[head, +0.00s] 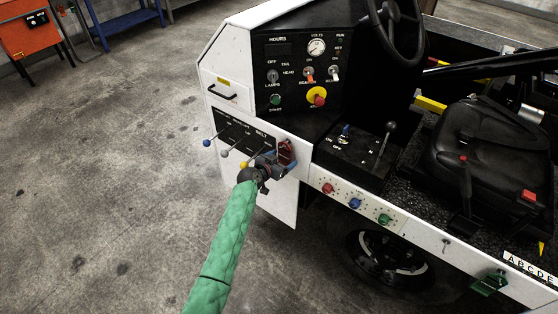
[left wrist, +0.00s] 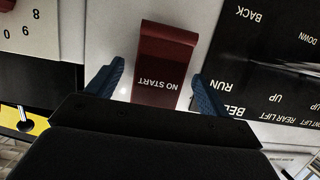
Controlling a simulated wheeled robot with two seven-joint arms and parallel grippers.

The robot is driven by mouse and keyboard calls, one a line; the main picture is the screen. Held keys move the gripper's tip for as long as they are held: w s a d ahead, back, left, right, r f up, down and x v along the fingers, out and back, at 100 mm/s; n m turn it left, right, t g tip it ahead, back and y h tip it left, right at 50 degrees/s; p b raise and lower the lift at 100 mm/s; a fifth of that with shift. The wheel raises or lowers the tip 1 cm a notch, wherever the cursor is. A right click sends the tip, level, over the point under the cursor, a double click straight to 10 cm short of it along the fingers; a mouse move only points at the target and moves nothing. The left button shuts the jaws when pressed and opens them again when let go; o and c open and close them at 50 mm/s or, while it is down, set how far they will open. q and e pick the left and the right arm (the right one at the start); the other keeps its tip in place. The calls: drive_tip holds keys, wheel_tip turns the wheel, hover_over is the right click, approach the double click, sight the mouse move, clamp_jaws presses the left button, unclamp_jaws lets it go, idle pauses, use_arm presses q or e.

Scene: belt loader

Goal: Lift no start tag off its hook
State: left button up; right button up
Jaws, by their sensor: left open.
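The no start tag (head: 285,151) is a dark red plate on the white side panel of the loader, just right of the black lever panel. It also shows in the left wrist view (left wrist: 164,62), with "NO START" written on it upside down. My left gripper (head: 281,163) is at the tag's lower part. In the left wrist view its two blue fingers (left wrist: 158,86) are open, one on each side of the tag, with a gap on both sides. The hook is not visible. My right gripper is not in view.
The lever panel (head: 240,133) has blue, grey and yellow-knobbed levers close to my left gripper. The dashboard (head: 288,50) with gauge and switches is above. Red, blue and green knobs (head: 355,203) line the side panel at right. Open concrete floor lies at left.

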sight(284, 157)
use_arm(q)
drive_tip(key=c, duration=1.1)
drive_tip(key=shift+o, duration=0.2)
drive_tip(key=shift+r, duration=0.35)
drive_tip(key=shift+s+a, duration=0.1)
drive_tip(key=shift+s+a+r, duration=0.15)
drive_tip(key=shift+s+a, duration=0.2)
drive_tip(key=shift+s, duration=0.2)
drive_tip(key=shift+s+a+r+p, duration=0.15)
drive_tip(key=shift+s+p, duration=0.05)
drive_tip(key=shift+p, duration=0.2)
drive_tip(key=shift+p+v, duration=0.3)
drive_tip(key=shift+v, duration=0.5)
